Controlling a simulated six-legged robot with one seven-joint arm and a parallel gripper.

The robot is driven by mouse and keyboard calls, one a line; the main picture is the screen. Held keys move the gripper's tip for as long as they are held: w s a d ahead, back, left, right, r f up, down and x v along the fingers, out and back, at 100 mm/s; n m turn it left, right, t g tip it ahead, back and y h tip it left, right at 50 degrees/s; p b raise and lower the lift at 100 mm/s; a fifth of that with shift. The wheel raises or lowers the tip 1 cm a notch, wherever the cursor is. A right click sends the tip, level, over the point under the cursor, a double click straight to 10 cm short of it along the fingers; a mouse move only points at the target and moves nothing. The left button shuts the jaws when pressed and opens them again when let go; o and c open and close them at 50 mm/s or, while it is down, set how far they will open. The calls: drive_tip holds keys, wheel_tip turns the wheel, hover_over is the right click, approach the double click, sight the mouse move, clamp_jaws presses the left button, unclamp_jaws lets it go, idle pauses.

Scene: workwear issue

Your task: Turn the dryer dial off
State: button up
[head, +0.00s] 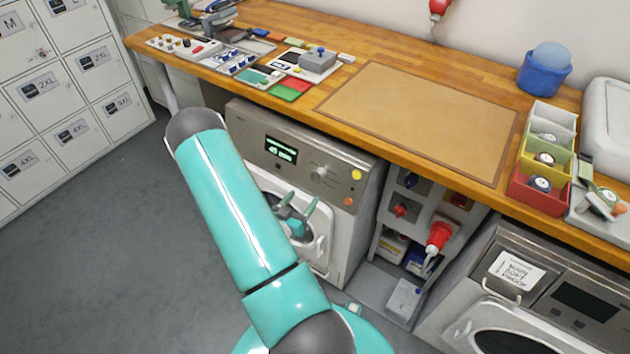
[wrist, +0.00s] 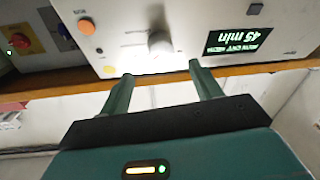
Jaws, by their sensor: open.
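The dryer (head: 342,218) stands under the counter with a grey control panel and a lit green display (head: 281,149). Its round dial (head: 319,173) is right of the display in the head view. In the wrist view the dial (wrist: 160,45) is upside down with the panel, and the display (wrist: 240,39) shows what looks like "45 min". My gripper (head: 298,203) is open and empty in front of the dryer door, below the dial. In the wrist view its two fingertips (wrist: 161,71) point toward the dial, apart from it. The dial's pointer cannot be made out.
A yellow button (head: 356,174) and an orange button (head: 348,201) sit right of the dial. The wooden counter (head: 470,88) overhangs the dryer. A shelf unit with a red lamp-like item (head: 438,237) stands to the right. Open floor (head: 110,240) lies left.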

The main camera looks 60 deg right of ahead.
sight(316, 179)
drive_tip(key=d, duration=0.9)
drive_tip(key=shift+s+d, duration=0.15)
drive_tip(key=c, duration=1)
